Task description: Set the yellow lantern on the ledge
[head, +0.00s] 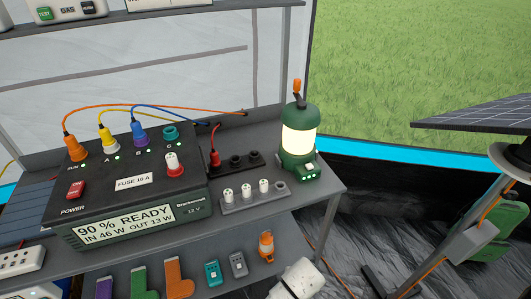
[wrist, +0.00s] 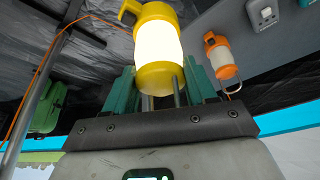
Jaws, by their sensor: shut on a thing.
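The yellow lantern (wrist: 160,78) is in the wrist view, with a yellow top and base around a bright white body. My gripper (wrist: 163,90) is shut on it, with teal fingers on both sides of its lower part. The lantern and my gripper do not show in the head view, where only a white part of my arm appears at the bottom edge. The grey ledge (head: 195,291) runs along the front below the power station. An orange lantern (head: 266,246) is at its right part; it also shows in the wrist view (wrist: 217,57), right of the yellow one.
Teal and grey small items (head: 212,273) and coloured boot-like pieces (head: 178,283) line the ledge. Above it are the black power station (head: 130,185), a socket strip (head: 255,203) and a lit green lantern (head: 300,140). A solar panel (head: 480,112) stands at right.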

